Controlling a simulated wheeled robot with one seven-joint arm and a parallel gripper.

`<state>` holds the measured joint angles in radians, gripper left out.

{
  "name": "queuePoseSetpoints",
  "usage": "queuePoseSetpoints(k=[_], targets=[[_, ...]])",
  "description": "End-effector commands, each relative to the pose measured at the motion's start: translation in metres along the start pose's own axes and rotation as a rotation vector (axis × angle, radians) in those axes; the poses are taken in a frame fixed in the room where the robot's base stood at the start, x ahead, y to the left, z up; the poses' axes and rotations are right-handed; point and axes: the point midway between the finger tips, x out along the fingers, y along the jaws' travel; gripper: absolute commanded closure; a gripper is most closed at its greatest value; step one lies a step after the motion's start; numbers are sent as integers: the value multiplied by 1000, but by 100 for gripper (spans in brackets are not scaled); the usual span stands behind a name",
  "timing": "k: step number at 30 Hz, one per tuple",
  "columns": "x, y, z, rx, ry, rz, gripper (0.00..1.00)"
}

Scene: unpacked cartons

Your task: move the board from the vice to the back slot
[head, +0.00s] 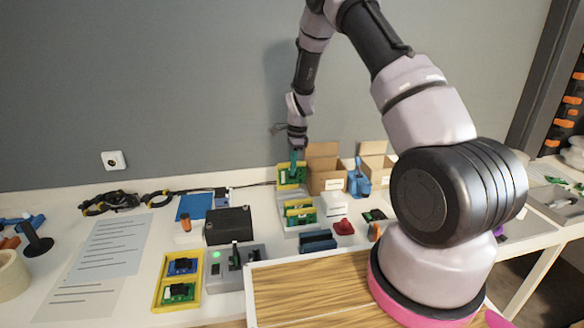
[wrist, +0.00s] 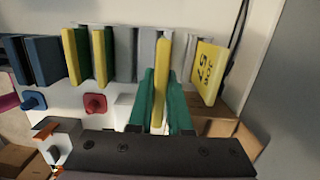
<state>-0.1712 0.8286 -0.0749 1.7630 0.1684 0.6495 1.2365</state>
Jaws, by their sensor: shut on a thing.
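My gripper (head: 293,158) is at the back of the table, pointing down. In the wrist view its teal fingers (wrist: 160,103) are shut on a yellow-edged board (wrist: 161,65). The held board, yellow with a green face, also shows in the head view (head: 291,177). It is upright, at the back end of the slotted rack. In the wrist view it stands among grey dividers (wrist: 125,55); I cannot tell whether its lower edge is seated. Other yellow boards (wrist: 75,55) stand in the rack. A blue tool, perhaps the vice (head: 358,182), stands to the right, holding no visible board.
Open cartons (head: 325,170) stand just right of my gripper. A yellow plate marked 57 (wrist: 208,72) is close beside the fingers in the wrist view. A red object (head: 344,227) and blue blocks (head: 318,241) lie nearer. A black box (head: 229,225) stands left of the rack.

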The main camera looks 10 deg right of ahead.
Motion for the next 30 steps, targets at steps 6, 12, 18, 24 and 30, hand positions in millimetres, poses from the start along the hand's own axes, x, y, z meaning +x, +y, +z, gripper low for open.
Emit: queuePoseSetpoints(k=[6,12,18,24,30], targets=[[14,0,-2,5,0,2,100],[34,1,-5,5,1,2,100],[44,0,-5,4,0,0,100],[45,0,-6,3,0,1,100],[50,0,-6,2,1,1,100]])
